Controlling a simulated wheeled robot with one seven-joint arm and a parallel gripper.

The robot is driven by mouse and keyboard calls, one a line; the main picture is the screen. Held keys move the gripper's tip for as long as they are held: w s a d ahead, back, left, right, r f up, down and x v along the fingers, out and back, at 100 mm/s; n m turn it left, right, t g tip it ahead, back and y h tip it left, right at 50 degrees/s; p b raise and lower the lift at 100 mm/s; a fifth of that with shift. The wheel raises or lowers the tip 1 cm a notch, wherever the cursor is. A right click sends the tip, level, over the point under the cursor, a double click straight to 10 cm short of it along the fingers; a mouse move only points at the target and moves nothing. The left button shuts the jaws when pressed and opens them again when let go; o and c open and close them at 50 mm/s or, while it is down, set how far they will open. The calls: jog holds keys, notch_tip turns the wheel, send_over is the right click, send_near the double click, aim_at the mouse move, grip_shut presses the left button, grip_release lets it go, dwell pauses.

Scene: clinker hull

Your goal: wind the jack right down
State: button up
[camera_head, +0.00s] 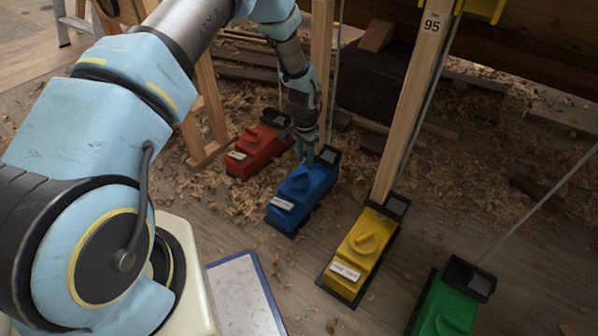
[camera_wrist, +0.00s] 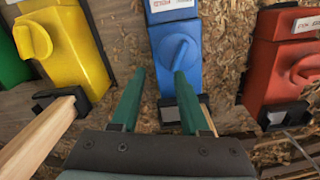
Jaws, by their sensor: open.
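Several coloured jacks stand in a row on the floor, each with a knob on top and a black socket at one end. The blue jack (camera_head: 302,196) is below my gripper (camera_head: 308,152); it also shows in the wrist view (camera_wrist: 172,78). My gripper's green fingers (camera_wrist: 159,74) are open, with nothing gripped between them. In the wrist view the blue jack's raised knob (camera_wrist: 179,52) lies just beyond the fingertips, nearer the right one. I cannot tell whether a finger touches it. The red jack (camera_head: 256,150), yellow jack (camera_head: 360,248) and green jack (camera_head: 446,308) stand apart.
A wooden post marked 95 (camera_head: 420,80) rises from the yellow jack's socket. Another post (camera_head: 322,50) stands close behind my wrist. Thin rods slant up near the jacks. Wood shavings (camera_head: 235,95) cover the floor. A blue-edged white board (camera_head: 243,295) lies in front.

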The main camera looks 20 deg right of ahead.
aim_at(299, 173)
jog(key=w+f+m+b, duration=0.1)
jog(key=f, duration=0.2)
jog(key=w+f+b, duration=0.1)
jog(key=f, duration=0.2)
jog(key=w+f+m+b, duration=0.1)
jog(key=f, duration=0.2)
jog(key=shift+w+a+f+m, duration=0.15)
jog(key=shift+a+f+m, duration=0.05)
jog(key=shift+a+m, duration=0.15)
grip_shut()
dwell(0.5)
